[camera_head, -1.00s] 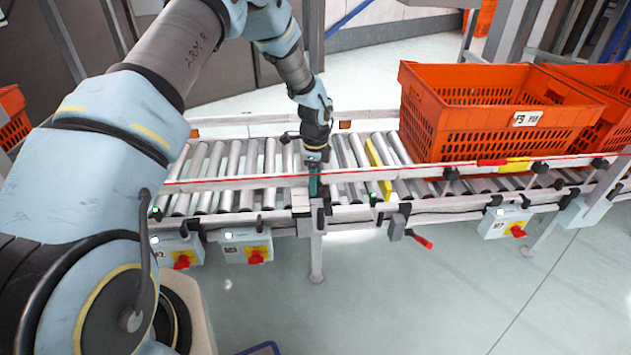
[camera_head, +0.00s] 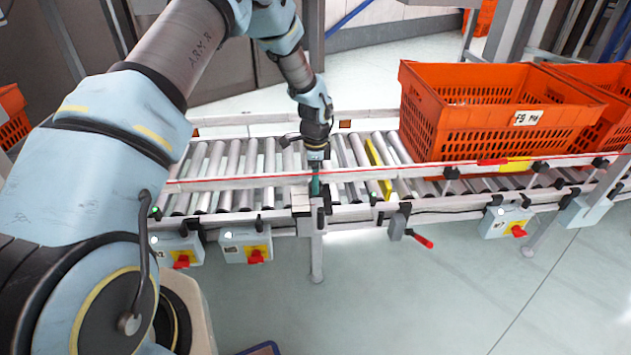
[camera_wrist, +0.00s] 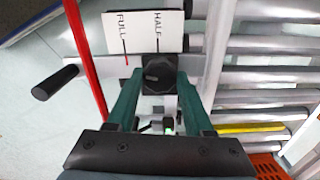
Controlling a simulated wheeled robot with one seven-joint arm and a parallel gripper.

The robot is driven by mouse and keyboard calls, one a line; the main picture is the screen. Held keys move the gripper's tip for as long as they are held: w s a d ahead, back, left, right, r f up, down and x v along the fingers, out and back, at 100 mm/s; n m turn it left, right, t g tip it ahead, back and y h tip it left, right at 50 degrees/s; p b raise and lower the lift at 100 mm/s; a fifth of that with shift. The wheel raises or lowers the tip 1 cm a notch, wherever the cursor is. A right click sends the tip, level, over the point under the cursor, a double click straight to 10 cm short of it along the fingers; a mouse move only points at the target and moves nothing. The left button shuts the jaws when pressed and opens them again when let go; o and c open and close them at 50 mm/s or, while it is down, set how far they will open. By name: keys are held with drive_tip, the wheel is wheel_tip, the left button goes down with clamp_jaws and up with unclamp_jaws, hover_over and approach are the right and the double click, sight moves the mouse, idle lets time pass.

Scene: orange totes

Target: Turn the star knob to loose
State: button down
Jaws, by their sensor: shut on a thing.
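The star knob (camera_wrist: 158,74) is black and sits at the middle of the wrist view, just below a white label plate (camera_wrist: 146,30). The plate reads FULL and HALF, each with a black line; no word "loose" can be read. A small red mark lies near the end of the FULL line. The two green fingers of my gripper (camera_wrist: 158,82) are on either side of the knob and closed on it. In the head view my gripper (camera_head: 315,188) points down at the conveyor's near rail, and the knob cannot be made out there.
The roller conveyor (camera_head: 235,180) runs across the view. An orange tote (camera_head: 440,130) stands on it to the right. A red-handled lever (camera_head: 422,241) sticks out from the near side, and boxes with red switches (camera_head: 257,256) hang below. A black-ended bar (camera_wrist: 50,84) shows in the wrist view.

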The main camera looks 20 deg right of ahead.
drive_tip(key=n, duration=0.5)
drive_tip(key=shift+n+b, duration=0.3)
drive_tip(key=n, duration=1)
drive_tip(key=shift+n, duration=2.6)
drive_tip(key=shift+c, duration=1.4)
unclamp_jaws()
wheel_tip(320, 180, up, 11)
drive_tip(key=shift+b, duration=0.3)
